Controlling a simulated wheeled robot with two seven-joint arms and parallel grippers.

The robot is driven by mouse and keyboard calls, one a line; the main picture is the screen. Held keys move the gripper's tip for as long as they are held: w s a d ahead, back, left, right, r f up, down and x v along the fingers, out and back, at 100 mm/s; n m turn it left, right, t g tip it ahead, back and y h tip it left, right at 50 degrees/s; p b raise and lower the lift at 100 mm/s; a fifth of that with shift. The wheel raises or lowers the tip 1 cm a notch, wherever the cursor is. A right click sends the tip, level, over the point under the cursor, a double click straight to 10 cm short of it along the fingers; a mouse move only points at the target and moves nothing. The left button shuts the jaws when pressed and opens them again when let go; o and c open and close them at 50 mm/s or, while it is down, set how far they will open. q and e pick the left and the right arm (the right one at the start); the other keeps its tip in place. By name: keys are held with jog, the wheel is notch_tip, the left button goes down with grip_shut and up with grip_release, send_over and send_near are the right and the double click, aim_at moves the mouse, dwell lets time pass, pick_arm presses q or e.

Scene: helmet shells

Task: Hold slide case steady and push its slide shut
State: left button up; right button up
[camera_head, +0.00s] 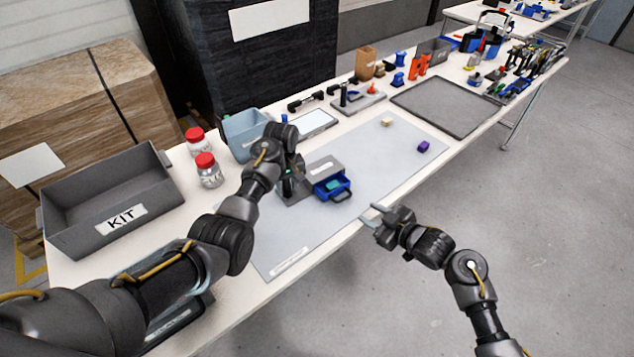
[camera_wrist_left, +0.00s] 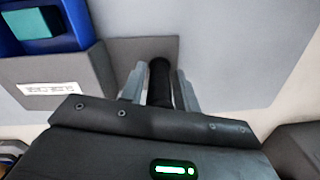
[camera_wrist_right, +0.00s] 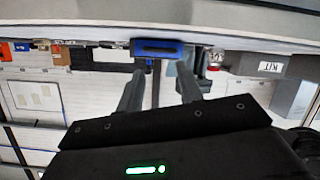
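The slide case (camera_head: 323,164) is a grey box with a white label on a grey base plate, standing on the mat. Its blue slide (camera_head: 334,188) sticks out toward the table's front edge, with a teal block (camera_head: 333,184) inside. The left wrist view shows the case (camera_wrist_left: 75,78) and slide (camera_wrist_left: 75,30) from above. My left gripper (camera_wrist_left: 160,80) is shut on the black post (camera_wrist_left: 160,75) rising from the base plate beside the case. My right gripper (camera_head: 372,213) is open and empty, off the front edge, apart from the slide; its wrist view faces the slide front (camera_wrist_right: 158,48).
A grey KIT bin (camera_head: 105,200), red-lidded jars (camera_head: 208,170) and a light blue bin (camera_head: 245,130) stand left and behind. A beige block (camera_head: 387,121) and purple block (camera_head: 423,146) lie on the mat (camera_head: 370,160). The mat right of the case is mostly clear.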

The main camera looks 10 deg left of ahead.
pick_arm(q)
grip_shut()
pick_arm(e)
jog(key=shift+s+d+f, duration=0.1)
jog(key=shift+s+d, duration=0.05)
jog(key=shift+d, duration=0.15)
jog(key=c, duration=0.4)
jog(key=shift+s+d+r, duration=0.2)
jog(key=shift+r, duration=0.3)
jog(key=shift+c, duration=1.1)
jog(key=shift+s+d+r+m, duration=0.2)
jog(key=shift+s+r+m, duration=0.05)
jog(key=shift+m, duration=0.25)
grip_shut()
jog(key=s+m, duration=0.1)
jog(key=m, duration=0.6)
jog(key=s+d+r+m+h, duration=0.1)
jog(key=m, duration=0.6)
jog(key=s+d+r+m, duration=0.1)
jog(key=m, duration=0.5)
jog(key=shift+r+m+g+h, duration=0.2)
jog(key=shift+m+g+h, duration=0.2)
